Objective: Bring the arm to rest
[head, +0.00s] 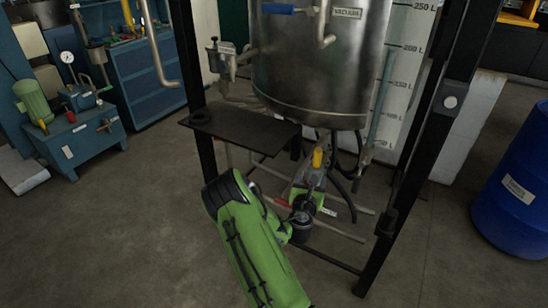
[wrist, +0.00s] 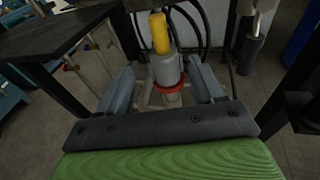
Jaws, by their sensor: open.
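My gripper (wrist: 163,84) is open in the wrist view, with its two grey fingers spread apart. In the picture, a grey cylindrical fitting (wrist: 166,68) with a yellow top (wrist: 160,33) and a red ring (wrist: 168,88) shows between the fingers. I cannot tell whether it lies between them or just beyond. Neither finger visibly presses on it. In the head view my green arm (head: 252,240) reaches from the bottom toward the space under the steel tank (head: 310,75). The yellow top (head: 318,157) also shows there, close to my gripper; my arm partly hides the fingers.
A black frame with posts (head: 425,140) stands around the tank. A dark shelf (head: 240,130) juts out left of my gripper, and black hoses (wrist: 205,35) hang behind the fitting. A blue drum (head: 515,205) stands right. The floor at front left is clear.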

